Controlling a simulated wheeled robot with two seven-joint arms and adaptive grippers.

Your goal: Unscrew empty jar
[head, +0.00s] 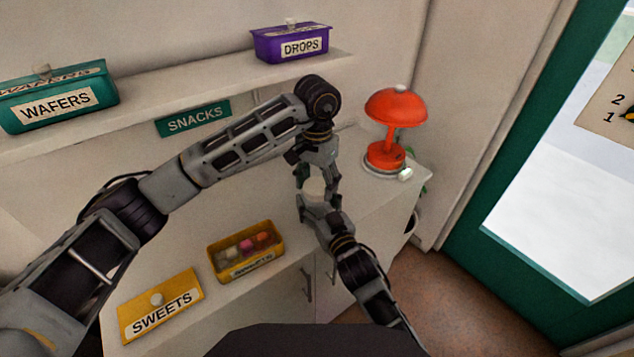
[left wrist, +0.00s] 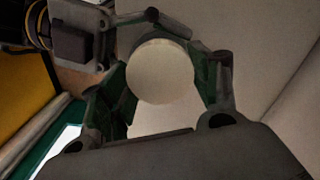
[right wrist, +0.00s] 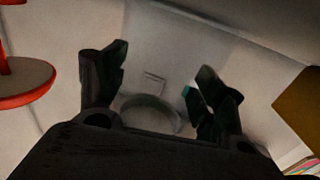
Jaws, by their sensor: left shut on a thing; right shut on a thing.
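A jar with a pale round lid (left wrist: 160,72) is between my two grippers above the counter; in the head view only a small pale part (head: 315,188) shows. My left gripper (head: 318,178) reaches down from above, its fingers closed on either side of the lid in the left wrist view. My right gripper (head: 318,207) comes from the front and is shut on the clear jar body (right wrist: 150,108). Through the glass, no contents show in the right wrist view. Most of the jar is hidden by the fingers in the head view.
A red lamp (head: 396,108) stands on the counter just right of the grippers. A yellow box of sweets (head: 230,266) and its SWEETS lid (head: 160,306) lie at the front left. A teal WAFERS box (head: 58,98) and a purple DROPS box (head: 290,43) sit on the shelf above.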

